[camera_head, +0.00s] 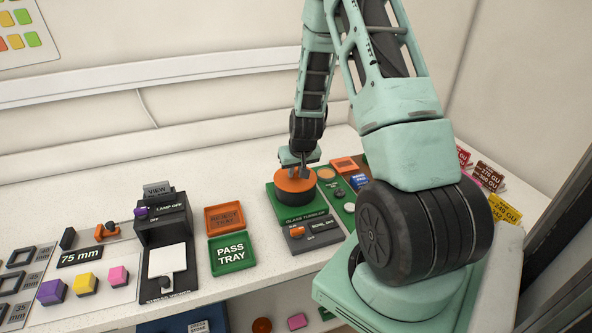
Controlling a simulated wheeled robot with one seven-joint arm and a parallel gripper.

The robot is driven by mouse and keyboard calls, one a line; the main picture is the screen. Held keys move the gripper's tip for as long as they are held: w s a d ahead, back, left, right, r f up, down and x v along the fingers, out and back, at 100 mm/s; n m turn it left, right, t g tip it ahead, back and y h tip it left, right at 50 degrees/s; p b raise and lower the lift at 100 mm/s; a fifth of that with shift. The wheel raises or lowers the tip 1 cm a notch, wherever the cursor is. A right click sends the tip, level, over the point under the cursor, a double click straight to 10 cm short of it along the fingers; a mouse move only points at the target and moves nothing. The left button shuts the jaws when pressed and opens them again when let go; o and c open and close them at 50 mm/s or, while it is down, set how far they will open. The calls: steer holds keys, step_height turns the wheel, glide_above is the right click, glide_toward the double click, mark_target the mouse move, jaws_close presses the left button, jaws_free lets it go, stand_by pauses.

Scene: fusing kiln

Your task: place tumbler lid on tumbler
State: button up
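The tumbler (296,196) is a short dark cylinder on a green base (305,212) labelled "GLASS TUMBLER". An orange round lid (283,182) is at the tumbler's top; I cannot tell whether it is fully seated. My gripper (298,173) points down with its fingertips at the middle of the orange lid. The fingers are small and partly hidden, so I cannot tell whether they are closed on a part of the lid or only beside it.
An orange tray (224,218) and a green "PASS TRAY" (232,253) lie left of the tumbler. Further left stands a black viewer (163,220). Coloured blocks (86,284) lie at the counter's front left. A green panel with round pieces (338,194) is close on the right.

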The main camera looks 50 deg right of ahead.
steer(key=o, duration=0.4)
steer(key=shift+o, duration=0.2)
steer(key=shift+r, duration=0.1)
steer(key=b+v, duration=0.2)
steer(key=v, duration=1.5)
steer(key=shift+b, duration=0.35)
steer(key=shift+r, duration=0.1)
